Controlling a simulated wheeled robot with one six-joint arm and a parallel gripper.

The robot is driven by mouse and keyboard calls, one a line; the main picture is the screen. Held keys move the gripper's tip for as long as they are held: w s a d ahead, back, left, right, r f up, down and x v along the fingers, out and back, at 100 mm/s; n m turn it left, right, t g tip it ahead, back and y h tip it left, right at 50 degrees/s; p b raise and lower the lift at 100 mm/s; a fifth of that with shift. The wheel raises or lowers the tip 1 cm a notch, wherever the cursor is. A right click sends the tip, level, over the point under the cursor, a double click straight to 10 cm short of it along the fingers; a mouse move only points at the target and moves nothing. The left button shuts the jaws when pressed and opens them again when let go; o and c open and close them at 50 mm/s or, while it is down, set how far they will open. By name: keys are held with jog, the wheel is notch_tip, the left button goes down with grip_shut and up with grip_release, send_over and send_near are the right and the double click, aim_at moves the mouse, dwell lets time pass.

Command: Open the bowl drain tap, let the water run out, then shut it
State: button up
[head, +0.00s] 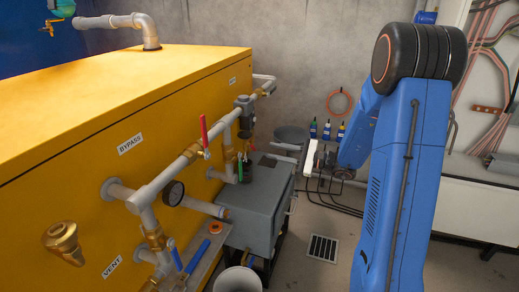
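The bowl drain tap cannot be told for certain. A small dark bowl-like part (246,173) sits below the pipework at the yellow cabinet's far end, beside a green lever (239,170). A dark filter or regulator body (244,104) is on the pipe above. A pale bucket (238,281) stands at the bottom edge, its inside hardly visible. No running water can be made out.
The yellow cabinet (120,100) fills the left. Pipes with a red lever (204,132), blue levers (196,258) and a gauge (173,193) stick out from it. A grey box (258,205) stands on a black frame. A floor grate (322,248) lies right; bottles stand behind.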

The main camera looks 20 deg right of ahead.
aim_at(254, 147)
jog(key=shift+x, duration=3.45)
jog(key=shift+c, duration=0.7)
grip_shut()
